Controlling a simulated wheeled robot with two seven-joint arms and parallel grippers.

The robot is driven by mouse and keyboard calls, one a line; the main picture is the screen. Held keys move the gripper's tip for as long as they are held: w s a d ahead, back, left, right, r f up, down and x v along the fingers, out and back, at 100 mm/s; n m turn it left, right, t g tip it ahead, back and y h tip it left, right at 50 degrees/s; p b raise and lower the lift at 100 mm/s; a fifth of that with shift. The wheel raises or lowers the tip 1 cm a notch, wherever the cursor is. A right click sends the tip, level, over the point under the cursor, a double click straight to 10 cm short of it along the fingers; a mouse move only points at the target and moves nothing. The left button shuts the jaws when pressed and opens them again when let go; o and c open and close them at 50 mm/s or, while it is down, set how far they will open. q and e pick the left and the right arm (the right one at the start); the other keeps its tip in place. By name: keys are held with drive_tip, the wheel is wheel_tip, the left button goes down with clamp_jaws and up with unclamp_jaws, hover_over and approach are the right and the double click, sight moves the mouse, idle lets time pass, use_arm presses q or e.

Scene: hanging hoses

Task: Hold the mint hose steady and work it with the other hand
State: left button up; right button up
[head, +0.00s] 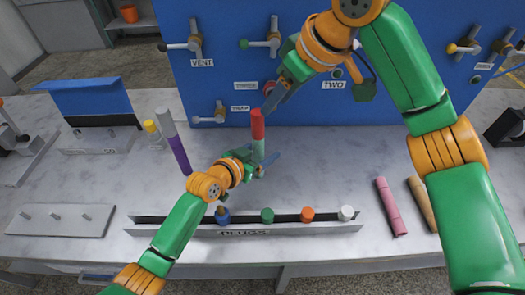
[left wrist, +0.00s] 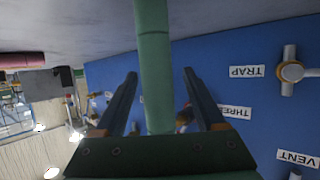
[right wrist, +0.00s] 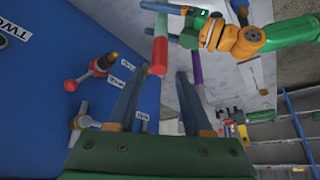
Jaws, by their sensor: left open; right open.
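The mint hose (head: 258,150) stands about upright above the counter, with a red upper end (head: 257,124). My left gripper (head: 262,165) is open around its mint part. In the left wrist view the mint hose (left wrist: 154,70) passes between the two open fingers, with gaps on both sides. My right gripper (head: 268,106) is open and empty, just above and beside the red end. In the right wrist view the red end (right wrist: 157,56) lies ahead between the fingers, apart from them. The hose's lower end is hidden behind my left gripper in the head view.
A purple hose with a grey end (head: 178,152) stands to the left. A plug rack (head: 245,231) with several coloured plugs lies in front. Pink (head: 390,206) and tan (head: 422,203) rods lie at right. The blue panel (head: 215,75) with valve handles stands behind.

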use_arm(q)
drive_tip(key=shift+w+d+f, duration=0.25)
drive_tip(key=shift+w+d, duration=0.15)
drive_tip(key=shift+c, duration=0.9)
clamp_jaws()
use_arm(e)
drive_tip(key=shift+o, duration=1.8)
drive_tip(key=w+a+f+n+t+y, duration=0.1)
drive_tip(key=a+f+t+y, duration=0.1)
drive_tip(key=a, duration=0.4)
drive_tip(key=shift+w+a+f+n+y, duration=0.3)
drive_tip(key=shift+a+f+y, duration=0.1)
drive_tip(key=shift+y, duration=0.2)
use_arm(q)
drive_tip(key=shift+a, duration=0.1)
drive_tip(key=shift+s, duration=0.1)
use_arm(e)
drive_tip(key=m+t+h, duration=0.2)
drive_tip(key=m+t, duration=0.5)
drive_tip(key=t, duration=0.4)
approach(260, 129)
drive_tip(key=x, duration=1.1)
drive_tip(key=shift+w+a, duration=0.1)
drive_tip(key=shift+w, duration=0.2)
clamp_jaws()
